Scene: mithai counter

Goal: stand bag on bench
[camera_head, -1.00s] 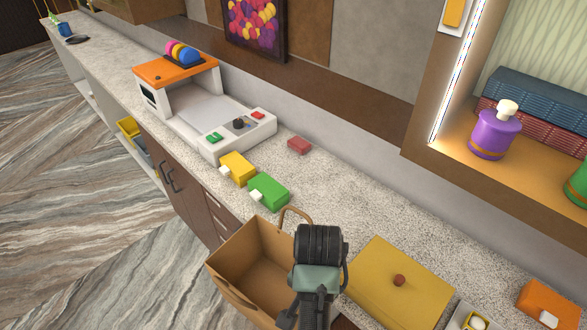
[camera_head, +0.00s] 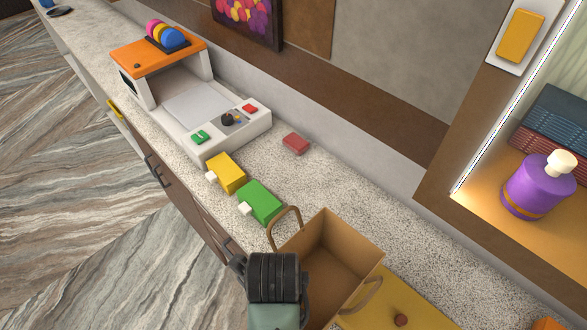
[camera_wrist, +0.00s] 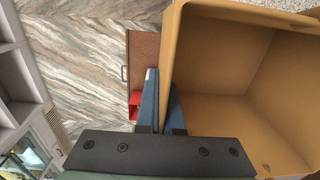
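The bag (camera_head: 350,240) is an open-topped brown box shape with two loop handles. In the head view it is upright over the speckled bench (camera_head: 385,205), between the green box and the yellow box with a brown knob. Whether its base touches the bench is hidden. My gripper (camera_wrist: 164,82) is shut on the bag's near wall, one blue finger outside and one inside; the bag's empty interior (camera_wrist: 220,60) fills the right of the wrist view. In the head view my wrist hides the fingertips and the bag's near side.
A green box (camera_head: 262,202), a yellow box (camera_head: 226,174) and a small red block (camera_head: 296,143) lie left of the bag. The yellow knobbed box (camera_head: 385,312) is close on its right. A white machine with an orange top (camera_head: 155,55) stands farther left. Bench behind the bag is clear.

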